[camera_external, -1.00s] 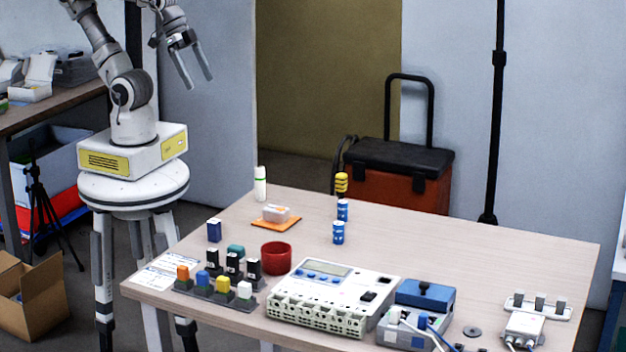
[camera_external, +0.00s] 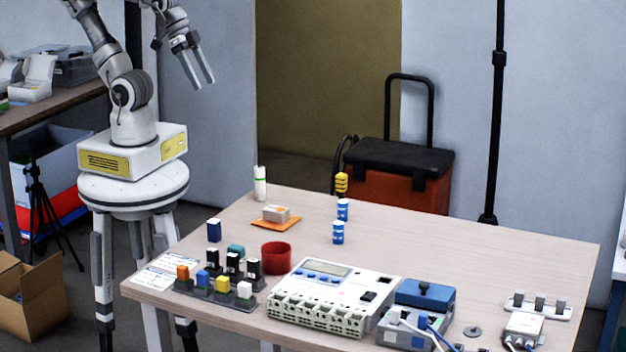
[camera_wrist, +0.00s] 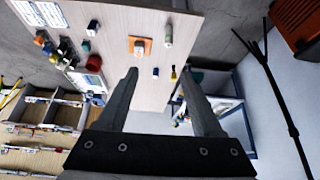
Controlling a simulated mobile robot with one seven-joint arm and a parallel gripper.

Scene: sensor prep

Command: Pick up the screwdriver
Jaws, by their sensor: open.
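A yellow-and-black banded upright piece (camera_external: 341,183) stands at the back of the table, behind two blue-and-white cylinders (camera_external: 343,209). It may be the screwdriver's handle, but I cannot tell for sure; no shaft shows. My gripper (camera_external: 204,85) is open and empty, high up at the left, well away from the table top and behind its left part in the external view. In the wrist view the two fingers of my gripper (camera_wrist: 160,74) are spread apart, with the table beyond them. Small blue and yellow items show between the fingertips there, too small to identify.
The table (camera_external: 480,250) holds a white bottle (camera_external: 260,184), a box on an orange pad (camera_external: 287,226), a red cup (camera_external: 276,258), a rack of coloured blocks (camera_external: 214,291), a white meter (camera_external: 335,297) and a blue-topped device (camera_external: 424,296). The back right is clear.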

